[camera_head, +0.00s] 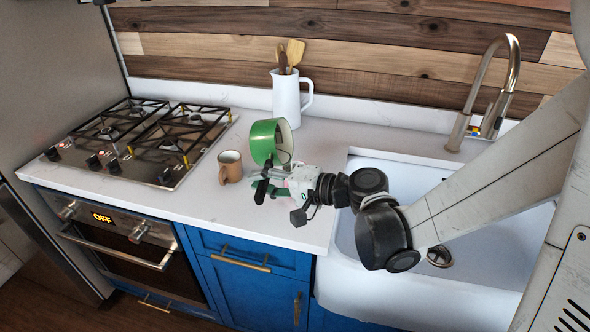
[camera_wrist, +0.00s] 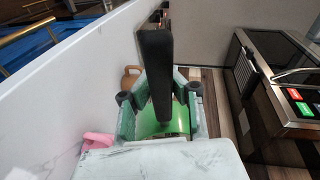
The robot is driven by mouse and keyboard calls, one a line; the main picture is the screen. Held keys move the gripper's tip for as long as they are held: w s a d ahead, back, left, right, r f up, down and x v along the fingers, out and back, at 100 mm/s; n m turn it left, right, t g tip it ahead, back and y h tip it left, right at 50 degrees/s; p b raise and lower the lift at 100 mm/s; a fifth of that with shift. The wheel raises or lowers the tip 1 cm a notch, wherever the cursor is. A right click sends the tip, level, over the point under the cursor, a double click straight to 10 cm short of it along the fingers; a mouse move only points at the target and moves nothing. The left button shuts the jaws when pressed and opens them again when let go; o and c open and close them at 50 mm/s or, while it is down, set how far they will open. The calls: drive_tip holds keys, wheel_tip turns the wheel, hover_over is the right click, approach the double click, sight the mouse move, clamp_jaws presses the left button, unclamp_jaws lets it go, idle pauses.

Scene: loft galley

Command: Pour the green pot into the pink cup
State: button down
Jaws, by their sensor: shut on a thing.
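The green pot (camera_head: 263,141) is held above the counter in the head view, tipped well over from upright. My gripper (camera_head: 272,178) is shut on it at its lower side. A pink thing, likely the pink cup (camera_wrist: 98,141), shows at the lower left of the wrist view, on the white counter. In the head view the cup is largely hidden by my gripper. I cannot see the pot's contents or any stream.
A brown mug (camera_head: 230,167) stands on the counter left of the pot. A white pitcher (camera_head: 287,96) with wooden utensils stands behind. The gas hob (camera_head: 140,139) is at left, the sink (camera_head: 345,245) and faucet (camera_head: 485,95) at right. The counter front is clear.

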drive_tip(key=shift+s+d+y+b, duration=0.1)
drive_tip(key=shift+d+y+b, duration=0.4)
drive_tip(key=shift+b, duration=0.3)
drive_tip(key=shift+s+d+r+m+t+y+b, duration=0.15)
drive_tip(key=shift+d+t+y+b, duration=0.2)
drive_tip(key=shift+y+b, duration=0.6)
drive_tip(key=shift+s+d+r+m+t+y+b, duration=0.15)
drive_tip(key=shift+d+t+y+b, duration=0.15)
drive_tip(key=shift+b, duration=1.15)
idle(0.6)
